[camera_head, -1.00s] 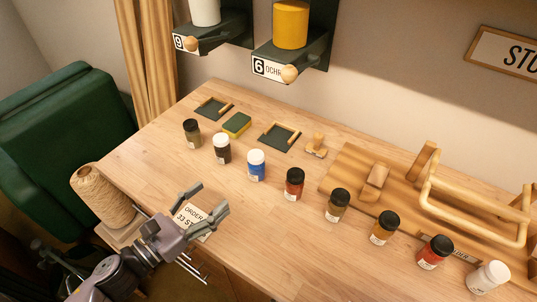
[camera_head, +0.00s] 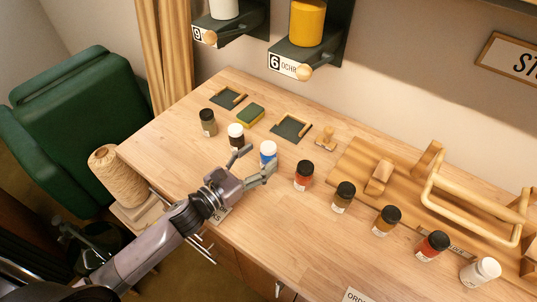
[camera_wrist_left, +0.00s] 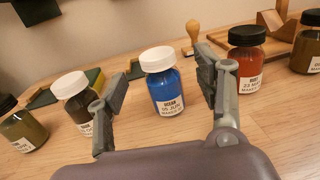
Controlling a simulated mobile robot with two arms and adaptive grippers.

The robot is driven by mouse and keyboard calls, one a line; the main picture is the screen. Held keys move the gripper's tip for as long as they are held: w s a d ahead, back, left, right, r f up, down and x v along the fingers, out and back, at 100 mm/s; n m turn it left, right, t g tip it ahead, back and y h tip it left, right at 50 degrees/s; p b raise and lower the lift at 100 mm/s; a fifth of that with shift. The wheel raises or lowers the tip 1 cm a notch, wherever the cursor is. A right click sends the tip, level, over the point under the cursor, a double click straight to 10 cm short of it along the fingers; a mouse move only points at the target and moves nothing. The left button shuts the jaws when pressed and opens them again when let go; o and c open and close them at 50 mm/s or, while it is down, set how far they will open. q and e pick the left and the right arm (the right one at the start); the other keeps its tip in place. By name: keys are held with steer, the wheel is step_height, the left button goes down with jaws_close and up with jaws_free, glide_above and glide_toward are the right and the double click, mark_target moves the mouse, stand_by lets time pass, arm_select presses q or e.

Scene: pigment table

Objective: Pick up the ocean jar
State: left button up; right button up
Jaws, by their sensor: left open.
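The ocean jar (camera_head: 267,153) is blue with a white lid and stands upright on the table. In the left wrist view the ocean jar (camera_wrist_left: 164,82) shows its label, between and beyond my open fingers. My left gripper (camera_head: 259,162) is open, with its fingertips close to the jar on either side. In the left wrist view my left gripper (camera_wrist_left: 167,90) has one finger on each side of the jar, with gaps visible. I cannot tell how deep the jar sits between the fingers. My right gripper is not in view.
A dark jar with a white lid (camera_head: 236,136) stands left of the ocean jar, and a red jar (camera_head: 303,176) stands right. Several more jars line the table. A sponge (camera_head: 250,115), a small tray (camera_head: 291,128) and a stamp (camera_head: 326,138) lie behind.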

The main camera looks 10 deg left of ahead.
mark_target(264, 155)
arm_select(q)
steer(key=x, duration=0.1)
steer(key=p+x, duration=0.1)
steer(key=x, duration=0.2)
steer(key=shift+w+f+p, duration=0.15)
steer(key=shift+f+p, duration=0.1)
steer(key=shift+p, duration=0.05)
steer(key=shift+w+d+f, duration=0.15)
steer(key=shift+c, duration=0.3)
steer(key=c, duration=1.3)
